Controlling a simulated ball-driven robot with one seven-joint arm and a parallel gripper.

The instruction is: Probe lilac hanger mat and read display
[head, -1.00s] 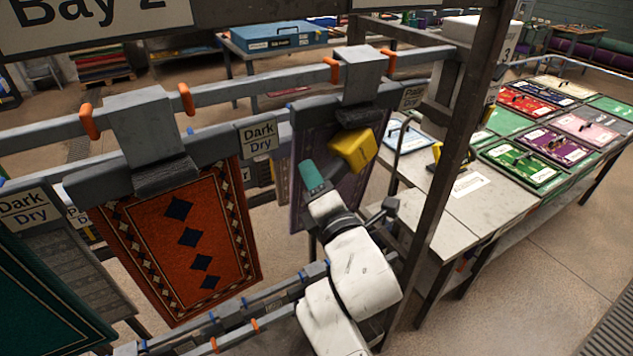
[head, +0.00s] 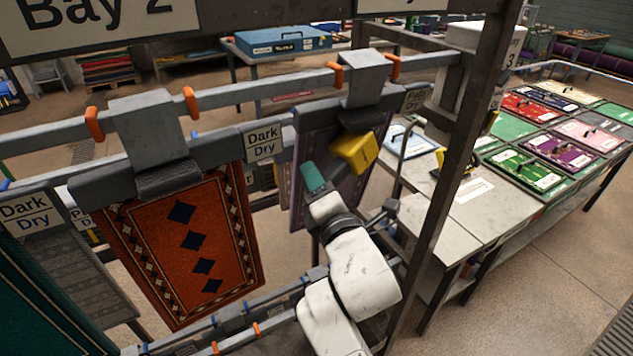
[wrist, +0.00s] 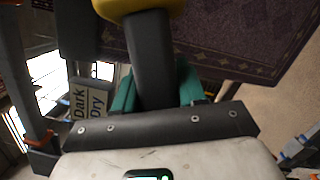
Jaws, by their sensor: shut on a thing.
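The lilac mat (head: 347,190) hangs from a dark hanger clamp on the grey rail, in the middle of the head view. It fills the upper right of the wrist view (wrist: 240,45), showing purple pile and a patterned border. My gripper (head: 313,178), with teal fingers, is shut on the black handle of a yellow probe meter (head: 355,152). The handle also shows between the fingers in the wrist view (wrist: 151,60). The meter is in front of the mat's upper part. I cannot tell whether it touches the mat. Its display is not visible.
An orange mat (head: 185,240) hangs to the left, and a teal mat (head: 35,290) at the far left. A "Dark Dry" sign (head: 263,144) is on the rail. A dark upright post (head: 455,165) stands close right of my arm. Beyond it is a grey table (head: 470,205).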

